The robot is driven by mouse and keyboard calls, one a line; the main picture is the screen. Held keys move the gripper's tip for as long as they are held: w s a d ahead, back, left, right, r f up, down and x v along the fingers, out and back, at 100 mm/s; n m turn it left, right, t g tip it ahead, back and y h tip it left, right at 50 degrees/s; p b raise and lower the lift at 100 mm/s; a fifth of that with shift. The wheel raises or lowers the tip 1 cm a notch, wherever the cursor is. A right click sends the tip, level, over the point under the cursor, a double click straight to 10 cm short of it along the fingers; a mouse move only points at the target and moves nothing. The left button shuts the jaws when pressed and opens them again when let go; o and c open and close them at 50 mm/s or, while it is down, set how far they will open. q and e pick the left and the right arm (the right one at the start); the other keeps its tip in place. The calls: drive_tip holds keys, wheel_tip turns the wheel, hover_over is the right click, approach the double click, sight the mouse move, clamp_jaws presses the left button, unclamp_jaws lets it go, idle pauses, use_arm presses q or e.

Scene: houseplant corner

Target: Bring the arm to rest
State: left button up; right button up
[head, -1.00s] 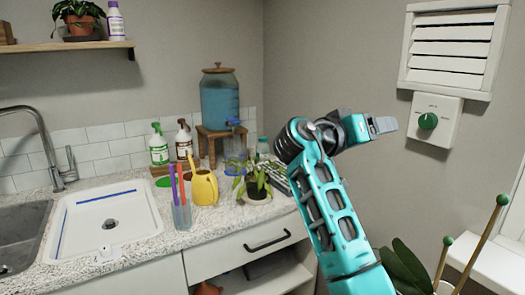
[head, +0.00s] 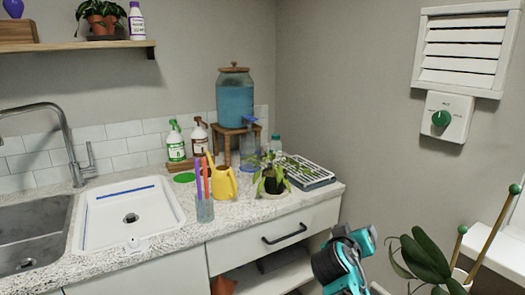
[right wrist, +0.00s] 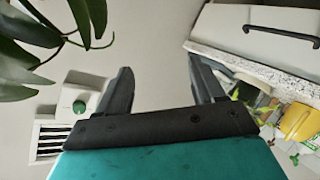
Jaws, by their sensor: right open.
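My right arm (head: 342,266) shows at the bottom right of the head view, low in front of the counter's right end. Its fingers cannot be made out there. In the right wrist view my right gripper (right wrist: 160,88) has its two dark fingers wide apart, with nothing between them but the plain wall beyond. My left gripper is not in view.
The counter (head: 235,222) holds a yellow watering can (head: 223,184), a potted plant (head: 272,178) and a tray rack (head: 308,172). A vent dial (head: 440,118) is on the right wall. A large leafy plant (head: 425,258) stands close right of my right arm.

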drive_tip(key=s+f+n+y, duration=0.25)
drive_tip(key=s+f, duration=0.35)
drive_tip(key=f, duration=0.4)
drive_tip(key=s+a+f+y, duration=0.2)
drive_tip(key=s+f, duration=0.3)
drive_tip(key=s, duration=0.6)
drive_tip(key=s+a+f+y, duration=0.1)
drive_tip(key=s+f+y, duration=0.4)
drive_tip(key=s, duration=0.7)
drive_tip(key=shift+a+f+m+g, duration=0.35)
drive_tip(key=shift+f+m+g, duration=0.1)
drive_tip(key=shift+f, duration=0.2)
